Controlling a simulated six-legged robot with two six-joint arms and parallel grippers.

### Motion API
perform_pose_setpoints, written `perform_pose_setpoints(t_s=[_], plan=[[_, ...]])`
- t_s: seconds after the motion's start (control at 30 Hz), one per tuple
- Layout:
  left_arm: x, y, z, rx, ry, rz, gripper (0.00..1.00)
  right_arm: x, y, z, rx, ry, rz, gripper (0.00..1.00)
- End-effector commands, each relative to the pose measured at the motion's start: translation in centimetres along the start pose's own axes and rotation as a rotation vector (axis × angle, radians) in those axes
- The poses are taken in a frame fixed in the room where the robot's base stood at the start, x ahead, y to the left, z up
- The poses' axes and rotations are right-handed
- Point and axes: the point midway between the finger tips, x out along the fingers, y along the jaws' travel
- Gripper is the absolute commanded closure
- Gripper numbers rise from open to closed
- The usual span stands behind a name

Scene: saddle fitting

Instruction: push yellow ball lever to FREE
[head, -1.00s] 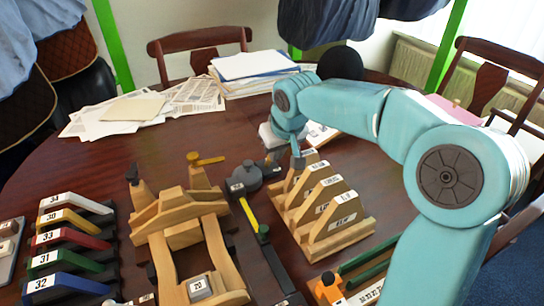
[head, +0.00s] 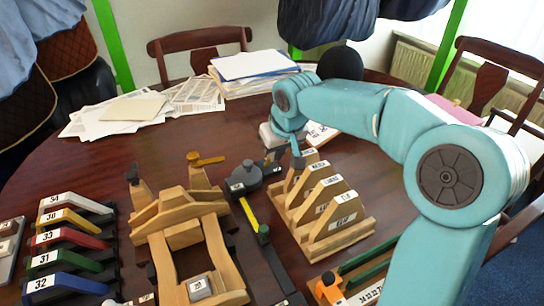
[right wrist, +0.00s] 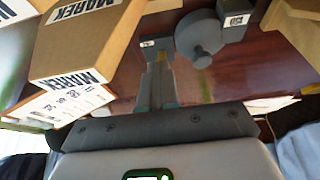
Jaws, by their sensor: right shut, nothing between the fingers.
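A yellow lever with a ball-like knob (head: 194,157) stands behind the wooden saddle frame (head: 180,215), at the back middle of the table in the head view. Its arm lies about level and points right. I cannot read a FREE mark by it. My right gripper (head: 298,163) is to the right of the lever and clearly apart from it, above the back of the wooden rack of labelled wedges (head: 336,212). In the right wrist view, its fingers (right wrist: 157,88) are together and empty. My left gripper is not in view.
A dark round fixture (head: 245,177) with a labelled block stands between the lever and the rack; it also shows in the right wrist view (right wrist: 200,40). A yellow strip (head: 249,213) lies before it. Coloured numbered bars (head: 72,240) are at left, papers (head: 150,105) at the back.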

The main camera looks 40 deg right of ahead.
Motion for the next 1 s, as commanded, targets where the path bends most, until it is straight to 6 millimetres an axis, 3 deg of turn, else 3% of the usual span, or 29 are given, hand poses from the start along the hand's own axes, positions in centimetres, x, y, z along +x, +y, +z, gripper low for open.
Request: perform_pose_setpoints(t_s=[0.67,1.0], plan=[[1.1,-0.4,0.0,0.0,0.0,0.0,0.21,1.3,0.0,0.6,0.0,-0.001,0.0,1.0],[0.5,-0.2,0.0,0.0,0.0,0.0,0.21,0.8,0.0,0.3,0.0,0.0,0.0,1.0]])
